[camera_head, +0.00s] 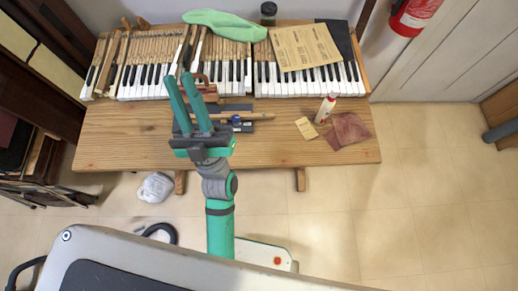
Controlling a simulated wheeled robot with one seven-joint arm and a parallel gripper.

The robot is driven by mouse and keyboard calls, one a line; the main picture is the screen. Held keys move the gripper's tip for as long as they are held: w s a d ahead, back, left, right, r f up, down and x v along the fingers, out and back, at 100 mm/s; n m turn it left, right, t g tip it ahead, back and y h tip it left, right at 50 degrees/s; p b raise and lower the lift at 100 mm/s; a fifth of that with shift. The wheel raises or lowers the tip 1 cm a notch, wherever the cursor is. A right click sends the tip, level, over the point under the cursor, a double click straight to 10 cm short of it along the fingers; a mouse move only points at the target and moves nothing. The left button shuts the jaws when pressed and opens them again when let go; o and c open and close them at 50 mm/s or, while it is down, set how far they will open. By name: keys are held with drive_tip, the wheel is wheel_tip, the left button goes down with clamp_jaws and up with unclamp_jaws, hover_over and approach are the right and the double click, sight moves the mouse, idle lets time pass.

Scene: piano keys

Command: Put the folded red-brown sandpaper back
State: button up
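The folded red-brown sandpaper (347,130) lies flat near the right front corner of the wooden bench (110,140). My gripper (179,77) is over the left-middle of the bench, with its two long green fingers pointing to the keyboard. The fingers are apart, with a narrow gap and nothing visible between them. My gripper is well left of the sandpaper and not touching it. The fingers cover part of the keys and tools behind them.
A white bottle with a red cap (325,108) and a small tan block (306,128) lie just left of the sandpaper. Dark tools (240,117) lie mid-bench. Piano keys (310,82), a green cloth (225,25) and a paper sheet (305,47) are behind.

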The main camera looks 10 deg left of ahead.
drive_tip(key=s+d+f+m+g+h, duration=0.1)
drive_tip(key=d+f+m+h, duration=0.45)
drive_tip(key=f, duration=0.25)
drive_tip(key=s+d+f+m+g+h, duration=0.1)
drive_tip(key=d+f+m+g+h, duration=0.1)
drive_tip(key=d+f+m+h, duration=0.4)
drive_tip(key=s+d+f+g+h, duration=0.2)
drive_tip(key=s+d+f+g, duration=0.1)
drive_tip(key=s+f, duration=0.3)
drive_tip(key=s+d+f+g+h, duration=0.1)
drive_tip(key=s+d+f+g, duration=0.3)
drive_tip(key=f, duration=0.6)
drive_tip(key=shift+s+d+h, duration=0.35)
drive_tip(key=shift+s+d, duration=0.3)
drive_tip(key=shift+s, duration=0.5)
